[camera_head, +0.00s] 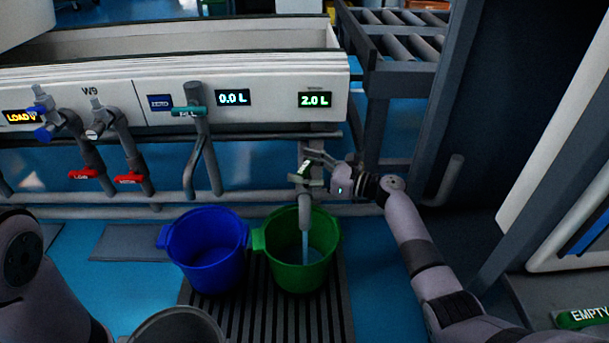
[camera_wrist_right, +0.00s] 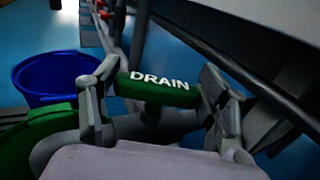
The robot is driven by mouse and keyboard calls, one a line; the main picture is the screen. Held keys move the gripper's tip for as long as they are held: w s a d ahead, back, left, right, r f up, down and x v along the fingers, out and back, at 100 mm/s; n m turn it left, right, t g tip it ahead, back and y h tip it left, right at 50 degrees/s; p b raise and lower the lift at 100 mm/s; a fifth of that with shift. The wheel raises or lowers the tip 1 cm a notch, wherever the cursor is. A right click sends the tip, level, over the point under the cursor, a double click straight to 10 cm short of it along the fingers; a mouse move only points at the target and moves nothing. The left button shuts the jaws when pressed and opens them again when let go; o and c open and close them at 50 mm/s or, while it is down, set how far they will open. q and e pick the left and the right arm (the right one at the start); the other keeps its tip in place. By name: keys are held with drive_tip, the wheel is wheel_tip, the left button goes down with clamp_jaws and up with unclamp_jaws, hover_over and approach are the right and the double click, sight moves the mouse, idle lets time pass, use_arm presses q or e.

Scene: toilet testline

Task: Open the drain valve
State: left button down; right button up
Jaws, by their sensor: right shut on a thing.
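The drain valve has a green handle lettered DRAIN (camera_wrist_right: 158,90), which fills the middle of the right wrist view. In the head view the handle (camera_head: 304,169) is small and partly covered by my fingers. My right gripper (camera_head: 314,173) is shut on this handle, with one finger at each end of it in the wrist view (camera_wrist_right: 160,84). The valve's grey spout (camera_head: 305,208) points down over a green bucket (camera_head: 300,262). A pale blue stream shows below the spout, inside the bucket. My left arm shows at the lower left; its gripper is out of view.
A blue bucket (camera_head: 208,260) stands left of the green one, both on a dark grate (camera_head: 328,312). Displays read 0.0 L (camera_head: 232,98) and 2.0 L (camera_head: 314,100). A teal-handled tap (camera_head: 190,110) and red-handled valves (camera_head: 84,174) are further left. A dark post (camera_head: 446,110) stands right.

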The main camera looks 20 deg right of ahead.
sight(303, 167)
drive_tip(key=n+g+y+b, duration=0.2)
drive_tip(key=g, duration=0.1)
drive_tip(key=shift+w+f+n+b, duration=0.1)
drive_tip(key=shift+f+n+b, duration=0.05)
drive_tip(key=shift+n+b, duration=0.2)
drive_tip(key=shift+a+n+g+y+b, duration=0.1)
drive_tip(key=shift+n+g+y+b, duration=0.5)
drive_tip(key=shift+g+b, duration=0.4)
drive_tip(key=shift+n+g+y+b, duration=0.4)
drive_tip(key=shift+n+g+b, duration=0.35)
drive_tip(key=shift+g, duration=0.45)
drive_tip(key=shift+s, duration=0.2)
drive_tip(key=o, duration=1.2)
drive_tip(key=shift+w, duration=0.1)
drive_tip(key=shift+r, duration=0.25)
wheel_tip(303, 167, up, 10)
drive_tip(key=shift+f, duration=0.1)
drive_tip(key=shift+a+f, duration=0.1)
